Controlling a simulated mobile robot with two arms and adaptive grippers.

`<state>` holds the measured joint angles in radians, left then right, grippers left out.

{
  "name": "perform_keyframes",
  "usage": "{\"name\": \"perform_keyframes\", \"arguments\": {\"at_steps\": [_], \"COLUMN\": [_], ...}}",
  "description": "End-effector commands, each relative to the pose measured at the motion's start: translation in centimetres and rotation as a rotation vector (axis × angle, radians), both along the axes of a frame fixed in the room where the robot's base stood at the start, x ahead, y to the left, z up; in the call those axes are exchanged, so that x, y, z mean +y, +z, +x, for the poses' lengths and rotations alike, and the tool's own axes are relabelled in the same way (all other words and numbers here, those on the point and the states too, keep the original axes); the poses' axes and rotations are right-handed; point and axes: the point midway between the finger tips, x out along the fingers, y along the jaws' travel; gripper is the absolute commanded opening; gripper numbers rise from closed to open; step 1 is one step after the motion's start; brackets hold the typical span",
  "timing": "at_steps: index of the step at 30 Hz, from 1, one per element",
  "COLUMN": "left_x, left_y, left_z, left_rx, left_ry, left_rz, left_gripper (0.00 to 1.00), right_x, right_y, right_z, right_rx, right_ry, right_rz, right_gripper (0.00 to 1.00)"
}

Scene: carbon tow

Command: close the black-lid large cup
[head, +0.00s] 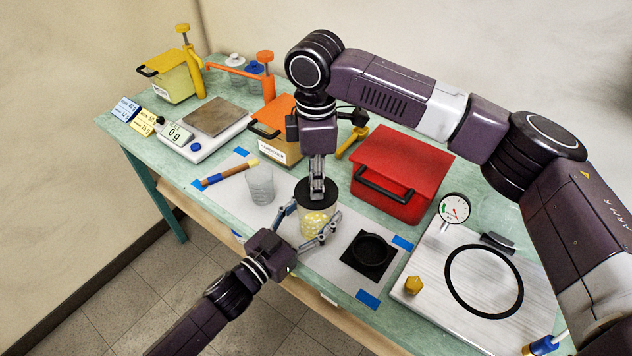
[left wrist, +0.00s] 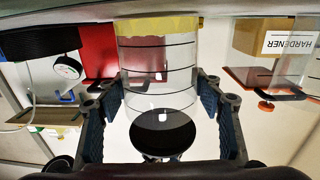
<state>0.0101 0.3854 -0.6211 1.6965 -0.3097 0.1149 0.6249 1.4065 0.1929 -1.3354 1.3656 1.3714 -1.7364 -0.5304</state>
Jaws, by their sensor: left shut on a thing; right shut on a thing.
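The large cup (head: 318,222) is clear, with yellow contents at its bottom, and stands upright on the grey mat. It shows upside down in the left wrist view (left wrist: 158,75), with dark level lines. My left gripper (head: 312,230) comes from the lower left, its fingers shut on either side of the cup. The black lid (head: 303,191) is at the cup's mouth; it also shows in the left wrist view (left wrist: 162,135). My right gripper (head: 317,190) points straight down from above, shut on the lid. I cannot tell whether the lid is fully seated.
A smaller clear cup (head: 260,184) and a brush-like stick (head: 228,174) are to the left. A black square holder (head: 370,254) is to the right. A red box (head: 398,172) stands behind. A scale (head: 206,128) and a metal plate with a black ring (head: 440,299) lie farther out.

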Motion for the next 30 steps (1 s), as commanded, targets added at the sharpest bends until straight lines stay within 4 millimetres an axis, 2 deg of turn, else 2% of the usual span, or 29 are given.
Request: {"name": "perform_keyframes", "arguments": {"at_steps": [3,19,30], "left_x": [0.0,0.0,0.0], "left_y": [0.0,0.0,0.0], "left_z": [0.0,0.0,0.0], "left_rx": [0.001,0.001,0.001], "left_ry": [0.0,0.0,0.0], "left_rz": [0.001,0.001,0.001], "left_gripper": [0.17,0.17,0.17], "right_x": [0.0,0.0,0.0], "right_y": [-0.8,-0.9,-2.6], "right_z": [0.0,0.0,0.0], "right_rx": [-0.001,-0.001,-0.001], "right_ry": [0.0,0.0,0.0], "right_rz": [0.0,0.0,0.001], "right_gripper": [0.09,0.09,0.09]}}
